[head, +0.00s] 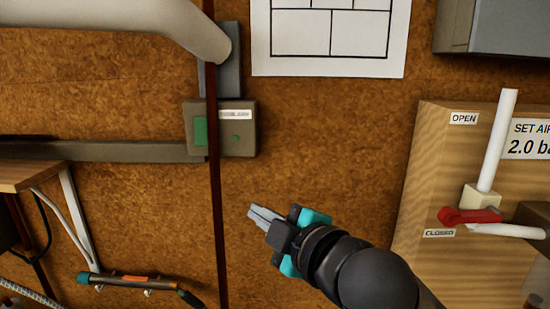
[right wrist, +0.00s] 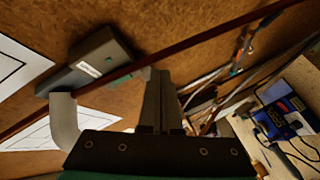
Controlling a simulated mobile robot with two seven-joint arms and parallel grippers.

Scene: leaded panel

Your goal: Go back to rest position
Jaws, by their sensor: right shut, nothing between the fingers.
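My right gripper (head: 254,212) is shut and empty. It points up and to the left in the head view, in front of the brown fibreboard wall (head: 320,140). It appears clear of the dark red upright strip (head: 216,200) to its left and the wooden valve board (head: 415,190) to its right. In the right wrist view the gripper's fingers (right wrist: 158,78) are together with nothing between them. My left gripper is not in view.
A grey box with a green patch (head: 238,140) is behind the strip. The board carries a red lever (head: 468,216) near "CLOSED" and a white upright pipe (head: 498,140). A shelf (head: 30,175) is at left. A blue item (right wrist: 283,108) lies at right in the wrist view.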

